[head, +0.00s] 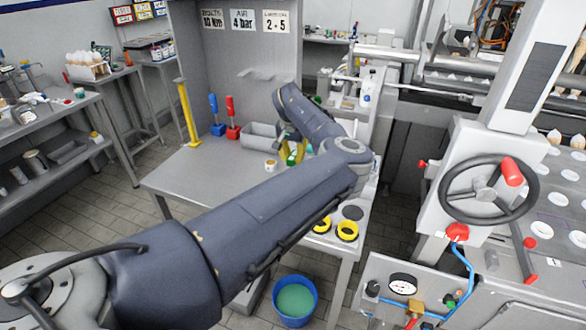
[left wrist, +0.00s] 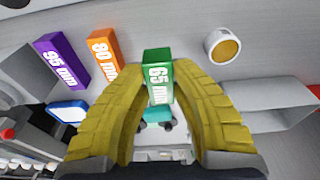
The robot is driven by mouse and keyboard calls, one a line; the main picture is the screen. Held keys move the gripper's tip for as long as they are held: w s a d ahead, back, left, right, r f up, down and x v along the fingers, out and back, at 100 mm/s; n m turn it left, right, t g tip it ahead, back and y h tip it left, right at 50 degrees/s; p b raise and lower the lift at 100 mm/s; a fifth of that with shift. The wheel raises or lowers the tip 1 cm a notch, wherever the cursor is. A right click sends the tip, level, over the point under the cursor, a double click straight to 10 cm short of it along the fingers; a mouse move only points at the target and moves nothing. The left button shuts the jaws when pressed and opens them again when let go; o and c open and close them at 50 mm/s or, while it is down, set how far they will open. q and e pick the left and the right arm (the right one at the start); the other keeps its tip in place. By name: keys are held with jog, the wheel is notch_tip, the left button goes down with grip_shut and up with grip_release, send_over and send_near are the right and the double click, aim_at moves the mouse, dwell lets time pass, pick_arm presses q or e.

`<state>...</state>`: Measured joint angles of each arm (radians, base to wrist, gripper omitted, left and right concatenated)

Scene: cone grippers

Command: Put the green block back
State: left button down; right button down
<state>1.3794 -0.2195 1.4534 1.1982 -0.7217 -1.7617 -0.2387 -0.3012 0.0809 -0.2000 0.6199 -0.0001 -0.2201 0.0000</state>
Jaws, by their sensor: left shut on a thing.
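The green block (left wrist: 158,62), marked 65 mm, sits between the yellow fingertips of my left gripper (left wrist: 158,80) in the left wrist view. The gripper is shut on it. In the head view the left gripper (head: 293,151) and a bit of the green block (head: 291,160) show over the grey workbench (head: 200,175), partly hidden by my arm. A purple block (left wrist: 61,62) marked 95 mm and an orange block (left wrist: 104,55) marked 80 mm lie side by side, left of the green block in the wrist view. My right gripper is not in view.
Blue (head: 217,128) and red (head: 233,130) upright tools stand at the back. Yellow rings (head: 347,231) lie at the front right. The bench's left part is clear.

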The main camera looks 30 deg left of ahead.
aim_at(291, 158)
pick_arm(q)
jog(key=shift+f, duration=2.55)
jog(key=shift+f, duration=0.2)
jog(key=c, duration=1.2)
grip_release()
jog(key=shift+c, duration=0.2)
jog(key=shift+r, duration=0.15)
jog(key=r, duration=0.4)
jog(key=s+r, duration=0.1)
jog(key=r, duration=0.7)
jog(key=shift+s+d, duration=0.2)
jog(key=shift+s, duration=0.2)
